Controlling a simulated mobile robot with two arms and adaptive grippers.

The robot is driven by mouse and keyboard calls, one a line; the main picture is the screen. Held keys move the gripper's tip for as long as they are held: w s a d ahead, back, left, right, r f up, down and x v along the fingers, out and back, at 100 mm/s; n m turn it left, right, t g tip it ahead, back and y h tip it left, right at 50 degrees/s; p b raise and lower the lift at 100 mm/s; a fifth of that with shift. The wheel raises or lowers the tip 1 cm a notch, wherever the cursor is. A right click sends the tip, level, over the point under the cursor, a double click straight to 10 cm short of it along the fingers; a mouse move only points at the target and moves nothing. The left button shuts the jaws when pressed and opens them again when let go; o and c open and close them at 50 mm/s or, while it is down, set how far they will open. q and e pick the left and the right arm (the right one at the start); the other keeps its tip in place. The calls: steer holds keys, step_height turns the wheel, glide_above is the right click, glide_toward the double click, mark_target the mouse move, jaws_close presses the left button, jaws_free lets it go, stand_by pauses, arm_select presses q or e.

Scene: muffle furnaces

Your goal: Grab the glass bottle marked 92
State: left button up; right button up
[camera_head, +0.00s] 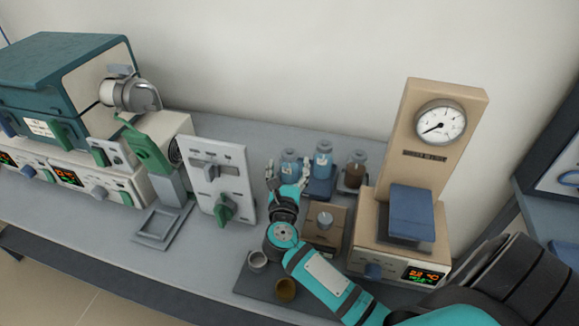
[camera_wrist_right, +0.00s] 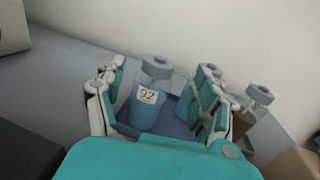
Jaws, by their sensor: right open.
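The glass bottle marked 92 (camera_wrist_right: 147,110) holds blue liquid and has a grey cap and a white label, and stands upright. In the head view, the blue bottle (camera_head: 290,163) between my fingers appears to be the same one; its label cannot be read there. My right gripper (camera_head: 288,175) is open, with one finger on each side of this bottle. In the right wrist view, the fingers (camera_wrist_right: 160,105) flank the bottle with visible gaps. The bottle's base is partly hidden by the gripper. My left gripper is not in view.
Another blue bottle (camera_head: 323,160) and a brown bottle (camera_head: 355,172) stand close to the right. A beige press with a gauge (camera_head: 440,124) is further right. A white panel (camera_head: 231,165) stands to the left.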

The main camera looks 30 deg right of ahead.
mark_target(289, 160)
steer(key=shift+w+d+r, duration=0.1)
steer(key=shift+w+d, duration=0.25)
steer(key=shift+w, duration=0.05)
steer(key=p+x, duration=0.1)
steer(key=x, duration=0.3)
steer(key=shift+w+d, duration=0.35)
steer(key=shift+w, duration=0.05)
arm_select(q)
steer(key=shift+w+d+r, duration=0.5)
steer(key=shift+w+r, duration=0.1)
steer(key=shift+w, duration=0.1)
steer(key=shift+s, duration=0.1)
arm_select(e)
steer(key=shift+c, duration=0.2)
steer(key=shift+c, duration=1.2)
jaws_close()
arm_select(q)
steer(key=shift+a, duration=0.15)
arm_select(e)
steer(key=shift+f, duration=0.3)
